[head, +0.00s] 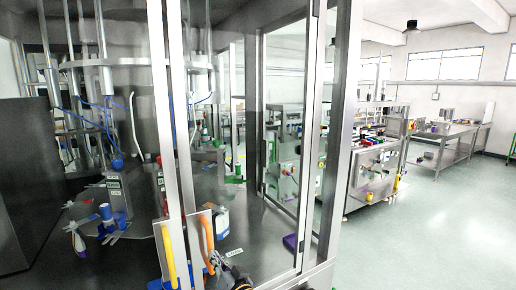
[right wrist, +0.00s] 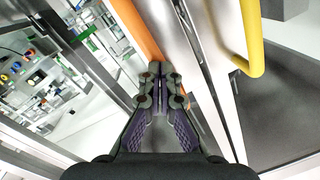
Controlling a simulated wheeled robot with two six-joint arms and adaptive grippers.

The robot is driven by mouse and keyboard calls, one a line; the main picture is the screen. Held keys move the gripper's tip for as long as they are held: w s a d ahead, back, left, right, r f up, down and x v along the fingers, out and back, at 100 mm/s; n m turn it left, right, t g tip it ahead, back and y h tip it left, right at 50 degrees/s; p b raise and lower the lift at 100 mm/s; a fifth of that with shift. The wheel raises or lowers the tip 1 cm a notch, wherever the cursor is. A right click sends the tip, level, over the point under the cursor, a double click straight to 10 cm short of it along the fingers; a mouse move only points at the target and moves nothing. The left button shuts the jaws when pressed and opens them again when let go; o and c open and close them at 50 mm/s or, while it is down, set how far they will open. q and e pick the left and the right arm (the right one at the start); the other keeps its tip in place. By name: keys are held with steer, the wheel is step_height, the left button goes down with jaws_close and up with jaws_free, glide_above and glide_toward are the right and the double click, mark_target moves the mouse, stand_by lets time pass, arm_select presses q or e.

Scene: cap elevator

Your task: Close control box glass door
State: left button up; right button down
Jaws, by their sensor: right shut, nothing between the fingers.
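The glass door (head: 275,150) has a bright metal frame and stands in the middle of the head view. An orange handle (head: 207,230) and a yellow handle (head: 168,256) sit on neighbouring frame edges low down. I cannot tell whether the door is fully shut. My right gripper (head: 240,277) is low in the head view, right of the orange handle. In the right wrist view the gripper (right wrist: 160,78) is shut and empty, its tips close to the orange handle (right wrist: 138,28) and metal frame. The yellow handle (right wrist: 254,40) is to the right. Contact is unclear. My left gripper is not visible.
Metal posts (head: 340,130) stand right of the glass. Behind the left glass are blue-capped parts (head: 107,215) and cables. A purple object (head: 290,242) lies low near the right post. Workbenches (head: 450,140) stand farther back, with open floor (head: 430,230) at right.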

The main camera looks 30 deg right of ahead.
steer(key=shift+s+d, duration=0.2)
steer(key=shift+s, duration=1.05)
steer(key=shift+s+d, duration=0.15)
steer(key=shift+s, duration=1.1)
steer(key=s+d+f+n+g+h+b, duration=0.1)
steer(key=s+f+g, duration=0.2)
steer(key=f, duration=1)
steer(key=s+f+g, duration=0.2)
steer(key=s+f, duration=0.1)
steer(key=f, duration=1.1)
steer(key=s+d+f+n+g+h+b, duration=0.1)
steer(key=s+f+g, duration=0.25)
steer(key=f, duration=0.95)
steer(key=s+d+f+n+g, duration=0.1)
steer(key=s+d+f+g, duration=0.1)
steer(key=s+f, duration=0.6)
steer(key=s+d+f+g, duration=0.2)
steer(key=s+f, duration=0.6)
steer(key=s+d+f+g, duration=0.1)
steer(key=s+f, duration=0.2)
steer(key=s, duration=0.4)
steer(key=s+d+f+n+g+h+b, duration=0.1)
steer(key=s+d+f, duration=0.1)
steer(key=s, duration=0.5)
steer(key=s+d+f+g, duration=0.2)
steer(key=s+f, duration=0.1)
steer(key=s, duration=0.4)
steer(key=shift+s+f+n, duration=0.25)
steer(key=shift+f+n, duration=0.15)
